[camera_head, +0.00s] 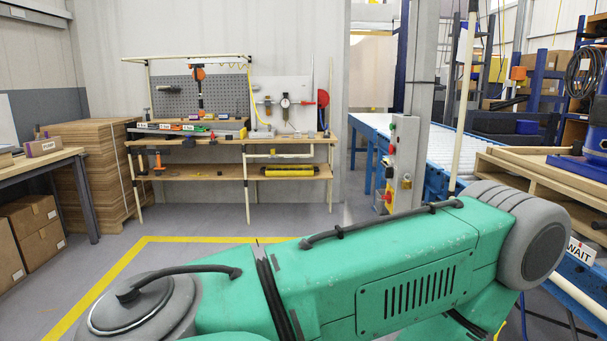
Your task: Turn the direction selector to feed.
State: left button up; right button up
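A grey control box (406,150) is mounted on the grey post right of centre. Small controls sit along its left side, seen at a steep angle. Among them are a green one (393,124), a red one (390,150) and a yellow and red one (388,197). I cannot tell which of them is the direction selector, nor which way it points. Neither of my grippers shows in the head view.
A large green and grey jointed body (400,255) blocks the lower foreground; I cannot tell whether it is mine. A blue-framed conveyor (440,150) runs behind the post. A workbench (225,141) stands at the back. Floor inside the yellow line (185,239) looks clear.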

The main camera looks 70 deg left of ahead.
aim_at(389, 171)
jog(key=u, duration=1.75)
jog(key=i+j+z, duration=0.1)
jog(key=i, duration=0.2)
